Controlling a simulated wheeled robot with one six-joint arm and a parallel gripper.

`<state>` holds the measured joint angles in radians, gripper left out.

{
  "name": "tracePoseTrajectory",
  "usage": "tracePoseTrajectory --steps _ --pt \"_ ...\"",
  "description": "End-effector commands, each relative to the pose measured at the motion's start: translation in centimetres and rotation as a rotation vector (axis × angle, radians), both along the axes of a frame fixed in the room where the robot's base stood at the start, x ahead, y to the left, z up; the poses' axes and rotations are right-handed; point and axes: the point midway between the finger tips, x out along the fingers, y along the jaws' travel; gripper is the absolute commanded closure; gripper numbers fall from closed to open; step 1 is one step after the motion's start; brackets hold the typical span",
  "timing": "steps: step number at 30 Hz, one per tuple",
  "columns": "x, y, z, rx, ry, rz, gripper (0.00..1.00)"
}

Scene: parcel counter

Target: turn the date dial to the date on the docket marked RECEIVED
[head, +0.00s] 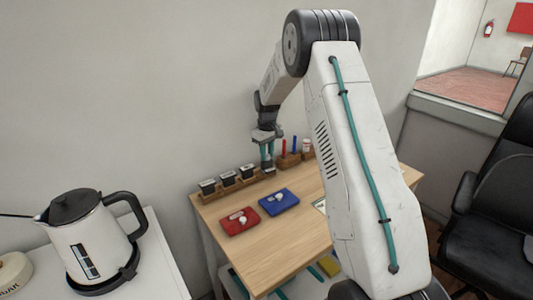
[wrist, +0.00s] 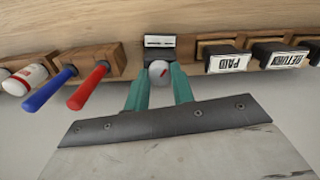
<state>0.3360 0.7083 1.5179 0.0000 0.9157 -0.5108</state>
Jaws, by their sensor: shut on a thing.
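My gripper (wrist: 159,76) has its two teal fingers closed around a small whitish round knob with a red mark (wrist: 158,70). I take this knob to be the date dial. It sits in front of a dark block with a pale strip (wrist: 160,42) at the wooden rack. In the head view my gripper (head: 267,163) points down at the far end of the stamp row and hides the dial. A pale sheet (head: 320,205), perhaps a docket, lies partly behind my arm; its writing cannot be read. No RECEIVED mark or date is legible.
Stamps marked PAID (wrist: 225,62) and RETURN (wrist: 278,56) stand beside the dial. Red (wrist: 88,86) and blue (wrist: 48,90) sticks stand on its other side. A red pad (head: 236,226) and a blue pad (head: 281,206) lie on the desk. A kettle (head: 88,240) stands left.

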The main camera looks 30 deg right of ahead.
Motion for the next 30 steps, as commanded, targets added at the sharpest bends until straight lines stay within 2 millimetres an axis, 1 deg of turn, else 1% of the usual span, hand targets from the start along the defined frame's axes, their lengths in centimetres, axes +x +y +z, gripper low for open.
tracePoseTrajectory --steps 8,30 --pt "0.02 0.0 0.04 0.0 -0.001 -0.168 0.99" --pt "0.03 0.02 0.05 0.0 -0.001 -0.866 0.99"
